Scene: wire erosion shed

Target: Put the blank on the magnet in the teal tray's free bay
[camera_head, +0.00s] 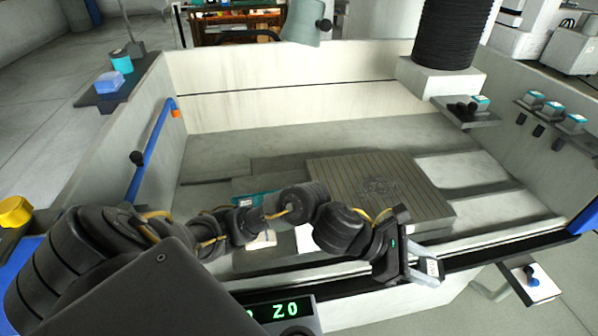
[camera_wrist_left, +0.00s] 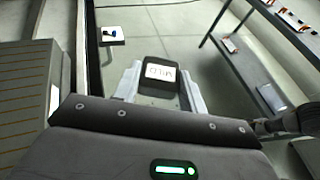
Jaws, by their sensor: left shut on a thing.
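My left gripper (camera_head: 428,272) is shut on the blank, a dark block (camera_wrist_left: 150,87) with a white lettered label. The blank (camera_head: 430,267) is held to the right of my arm, over the tank's front edge and off the magnet. The magnet (camera_head: 400,180) is a grey slab with fine parallel lines; its lined surface (camera_wrist_left: 28,95) also shows at the left of the wrist view. The teal tray (camera_head: 245,201) lies left of the magnet, mostly hidden behind my left arm. White-labelled pieces (camera_head: 263,240) show there; which bay is free cannot be told. My right gripper is not in view.
Pale tank walls (camera_head: 290,85) surround the work area. A blue pipe (camera_head: 152,150) runs along the left wall. A black bellows column (camera_head: 452,35) stands at the back right. A small shelf with a blue item (camera_head: 532,280) is outside the front right. A lit display (camera_head: 280,311) is at the front.

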